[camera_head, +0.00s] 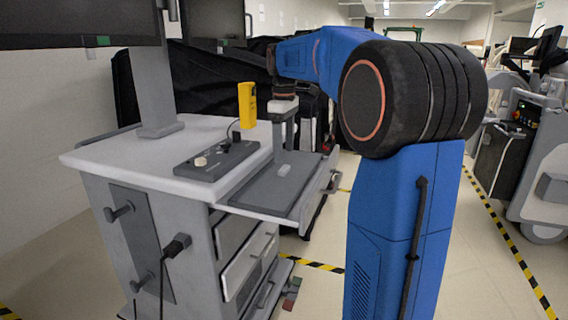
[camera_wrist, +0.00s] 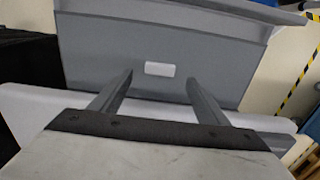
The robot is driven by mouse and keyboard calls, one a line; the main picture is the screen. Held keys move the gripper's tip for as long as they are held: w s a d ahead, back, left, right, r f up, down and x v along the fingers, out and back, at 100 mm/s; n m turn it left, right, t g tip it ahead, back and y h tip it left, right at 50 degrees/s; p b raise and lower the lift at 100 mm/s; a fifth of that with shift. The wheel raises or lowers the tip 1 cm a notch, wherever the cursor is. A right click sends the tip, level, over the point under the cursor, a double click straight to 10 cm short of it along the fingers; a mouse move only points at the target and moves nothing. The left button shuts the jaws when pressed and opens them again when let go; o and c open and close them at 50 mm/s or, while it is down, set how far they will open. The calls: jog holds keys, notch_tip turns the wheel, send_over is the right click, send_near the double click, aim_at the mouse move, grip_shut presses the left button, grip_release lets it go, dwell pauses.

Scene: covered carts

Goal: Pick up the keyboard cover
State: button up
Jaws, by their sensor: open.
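The keyboard cover (camera_head: 262,192) is a flat dark grey panel lying on the pull-out shelf at the cart's side. It has a small pale block-shaped handle (camera_head: 284,170) on top. In the wrist view the cover (camera_wrist: 190,45) fills the upper middle, and its white handle (camera_wrist: 160,69) shows between and just beyond the finger tips. My gripper (camera_head: 280,150) hangs over the far part of the cover, fingers down. In the wrist view my gripper (camera_wrist: 157,82) has its two fingers wide apart with nothing between them. It appears apart from the handle.
The grey cart (camera_head: 130,157) carries a dark control panel (camera_head: 215,160), a yellow device (camera_head: 247,105) close left of my gripper and a monitor on a post (camera_head: 152,90). Black-draped equipment (camera_head: 205,75) stands behind. Another cart (camera_head: 540,150) is at the right; floor between is clear.

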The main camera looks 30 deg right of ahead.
aim_at(284, 167)
jog(key=shift+f, duration=2.7)
jog(key=c, duration=1.2)
jog(key=o, duration=0.3)
jog(key=shift+r, duration=0.1)
jog(key=shift+c, duration=0.6)
